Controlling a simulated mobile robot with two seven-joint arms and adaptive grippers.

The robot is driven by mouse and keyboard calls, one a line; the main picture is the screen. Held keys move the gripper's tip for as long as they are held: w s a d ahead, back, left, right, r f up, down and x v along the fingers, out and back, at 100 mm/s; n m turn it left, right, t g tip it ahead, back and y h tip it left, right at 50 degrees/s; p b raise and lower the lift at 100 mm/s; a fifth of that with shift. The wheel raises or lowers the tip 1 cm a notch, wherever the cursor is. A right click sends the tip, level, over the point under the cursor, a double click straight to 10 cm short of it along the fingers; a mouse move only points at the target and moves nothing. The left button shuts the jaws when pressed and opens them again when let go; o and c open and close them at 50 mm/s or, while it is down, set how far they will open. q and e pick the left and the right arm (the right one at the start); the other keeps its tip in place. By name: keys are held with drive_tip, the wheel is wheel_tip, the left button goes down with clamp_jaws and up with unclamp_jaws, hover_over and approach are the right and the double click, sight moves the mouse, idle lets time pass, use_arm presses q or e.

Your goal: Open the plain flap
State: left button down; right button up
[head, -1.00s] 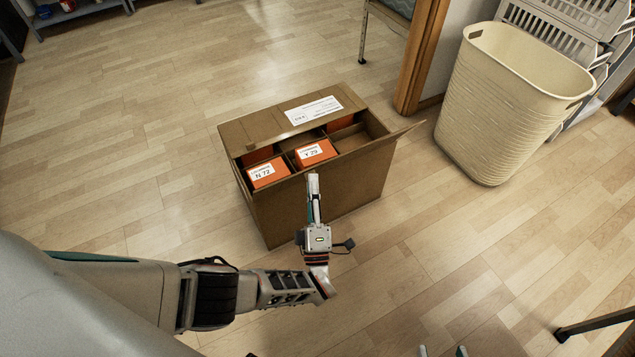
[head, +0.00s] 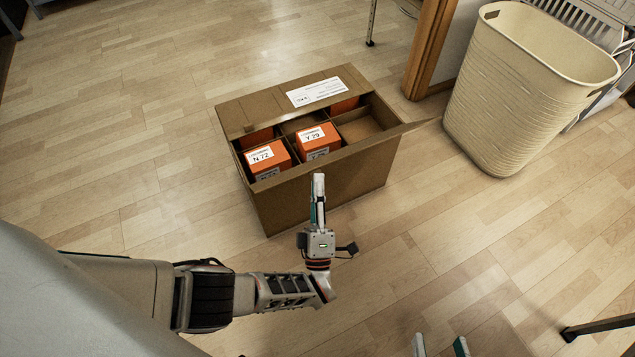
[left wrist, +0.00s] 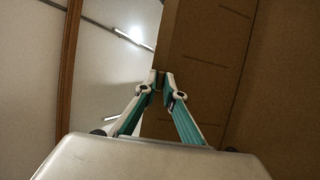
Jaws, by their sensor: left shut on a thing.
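The cardboard box (head: 325,195) stands on the floor, its top partly uncovered. Its plain flap (head: 345,153) runs along the near side, is raised and shows nearly edge-on, with a corner jutting out at the right. The far flap (head: 270,106) carries a white label and lies over the back of the box. My left gripper (head: 318,178) is at the middle of the near side, shut on the plain flap's edge. In the left wrist view its fingertips (left wrist: 161,77) meet at brown cardboard; the exact contact is hard to see. My right gripper (head: 440,346) shows only its fingertips, apart and empty.
Orange cartons marked N 72 (head: 266,158) and Y 29 (head: 317,140) stand in the box's compartments; the front right compartment looks empty. A cream laundry basket (head: 520,95) stands to the right, by a wooden door frame (head: 430,50). The floor in front of the box is clear.

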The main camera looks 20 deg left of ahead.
use_arm(q)
drive_tip(key=shift+a+f, duration=0.2)
drive_tip(key=shift+f, duration=0.15)
drive_tip(key=c, duration=2.2)
unclamp_jaws()
drive_tip(key=shift+o, duration=0.2)
drive_tip(key=shift+r, duration=0.2)
